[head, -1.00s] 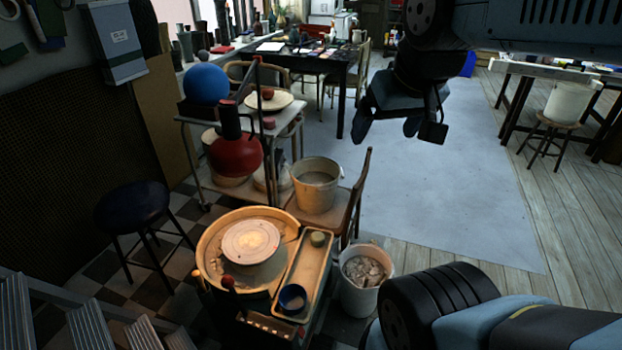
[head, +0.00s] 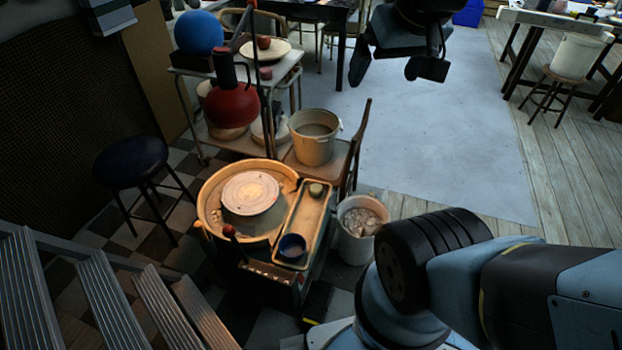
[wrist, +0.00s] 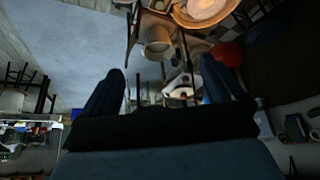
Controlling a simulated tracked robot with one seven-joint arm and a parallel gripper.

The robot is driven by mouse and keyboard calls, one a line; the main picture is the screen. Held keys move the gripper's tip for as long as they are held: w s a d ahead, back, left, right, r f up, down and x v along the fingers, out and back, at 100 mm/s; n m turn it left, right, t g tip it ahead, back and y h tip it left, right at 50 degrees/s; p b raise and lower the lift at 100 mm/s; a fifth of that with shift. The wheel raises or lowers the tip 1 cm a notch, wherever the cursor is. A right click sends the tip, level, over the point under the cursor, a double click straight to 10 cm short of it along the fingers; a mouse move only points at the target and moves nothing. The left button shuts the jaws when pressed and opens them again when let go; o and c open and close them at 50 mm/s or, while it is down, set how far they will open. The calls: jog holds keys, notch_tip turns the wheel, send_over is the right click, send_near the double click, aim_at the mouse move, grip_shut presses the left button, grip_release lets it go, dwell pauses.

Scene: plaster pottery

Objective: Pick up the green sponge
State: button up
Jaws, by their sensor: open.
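A small, dull green rounded piece, which looks like the sponge (head: 316,189), sits at the far end of the narrow tray (head: 292,222) on the right side of the pottery wheel. My gripper (head: 394,72) is open and empty, high in the head view, up and to the right of the sponge and well apart from it. In the wrist view my gripper (wrist: 165,78) shows its two dark fingers spread wide with nothing between them. The sponge cannot be made out in the wrist view.
A dark blue bowl (head: 291,247) stands at the tray's near end. The wheel head (head: 250,193) lies left of the tray. A bucket (head: 314,136) on a chair stands behind, and a pail of scraps (head: 360,222) stands right. The pale floor (head: 440,150) is open.

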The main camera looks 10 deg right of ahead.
jog(key=w, duration=0.8)
jog(key=n+g, duration=0.2)
jog(key=g, duration=0.4)
send_over(316, 187)
notch_tip(316, 187, down, 58)
jog(key=f, duration=0.1)
notch_tip(316, 187, down, 14)
jog(key=shift+r, duration=0.1)
jog(key=shift+w, duration=0.1)
